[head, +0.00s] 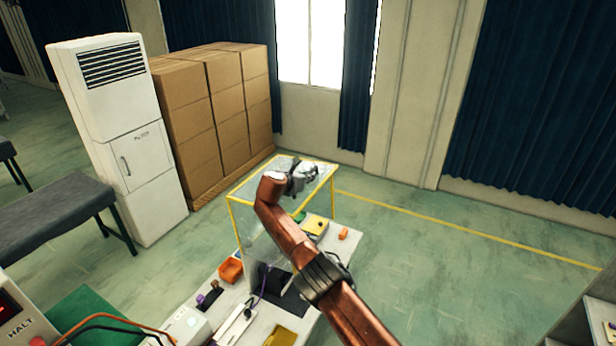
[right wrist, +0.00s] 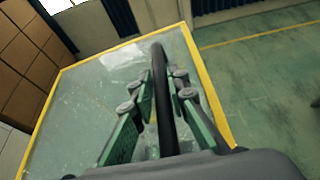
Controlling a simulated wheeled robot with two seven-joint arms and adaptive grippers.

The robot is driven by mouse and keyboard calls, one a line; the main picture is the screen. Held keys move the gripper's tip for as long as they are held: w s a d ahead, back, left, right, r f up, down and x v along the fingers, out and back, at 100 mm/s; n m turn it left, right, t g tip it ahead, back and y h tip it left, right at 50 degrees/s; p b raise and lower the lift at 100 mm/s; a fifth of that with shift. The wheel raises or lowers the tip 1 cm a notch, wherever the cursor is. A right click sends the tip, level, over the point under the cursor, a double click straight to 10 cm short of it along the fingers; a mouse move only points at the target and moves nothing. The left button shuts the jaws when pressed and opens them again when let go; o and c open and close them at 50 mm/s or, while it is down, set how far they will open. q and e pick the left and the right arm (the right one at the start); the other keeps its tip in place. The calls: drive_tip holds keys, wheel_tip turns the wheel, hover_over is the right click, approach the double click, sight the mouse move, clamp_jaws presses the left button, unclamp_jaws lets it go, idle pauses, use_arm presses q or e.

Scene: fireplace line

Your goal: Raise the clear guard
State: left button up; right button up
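The clear guard is a see-through box with yellow edges (head: 234,218) on the workbench. Its clear top (right wrist: 90,105), rimmed in yellow, fills much of the right wrist view. My right gripper (head: 305,170) is at the guard's top, at the end of the reddish-brown arm. In the right wrist view, a black bar (right wrist: 161,75), seemingly a handle, runs between the green-padded fingers of the right gripper (right wrist: 163,76). The fingers lie close on both sides of it; whether they press on it is unclear. My left gripper is out of view.
The bench top (head: 350,233) holds an orange bin (head: 230,270), a yellow block (head: 281,336) and other small parts. A panel marked HALT (head: 22,325) stands at lower left. Stacked cartons (head: 215,115) and a white cabinet (head: 120,130) stand behind. Floor to the right is clear.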

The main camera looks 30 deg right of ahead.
drive_tip(key=shift+o, duration=0.3)
drive_tip(key=shift+w, duration=0.1)
drive_tip(key=shift+r, duration=0.1)
drive_tip(key=shift+v, duration=1.05)
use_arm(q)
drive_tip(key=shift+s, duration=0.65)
use_arm(e)
drive_tip(key=v, duration=0.9)
drive_tip(key=shift+s+a+r, duration=0.1)
drive_tip(key=shift+s+a, duration=0.1)
drive_tip(key=shift+a, duration=0.15)
